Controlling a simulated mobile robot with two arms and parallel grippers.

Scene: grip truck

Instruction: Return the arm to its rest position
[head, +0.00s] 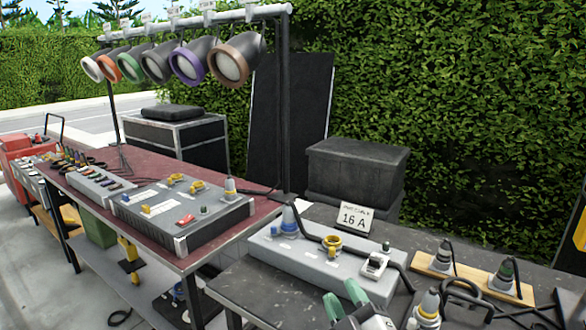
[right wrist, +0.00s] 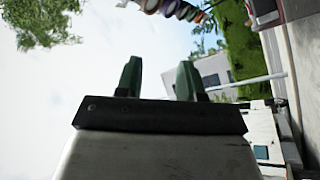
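My right gripper (head: 344,298) shows at the bottom of the head view, in front of the near table's grey power box (head: 290,258). Its two green fingers are apart with nothing between them. In the right wrist view the fingers (right wrist: 158,80) stand apart against open sky and are empty. My left gripper is not in view.
The near dark table (head: 250,291) carries a 16 A sign (head: 354,218), plugs on wooden boards (head: 470,272) and black cables. A red-topped table (head: 85,182) with a control box (head: 182,212) stands left, under a rail of lamps (head: 236,60). A hedge is behind.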

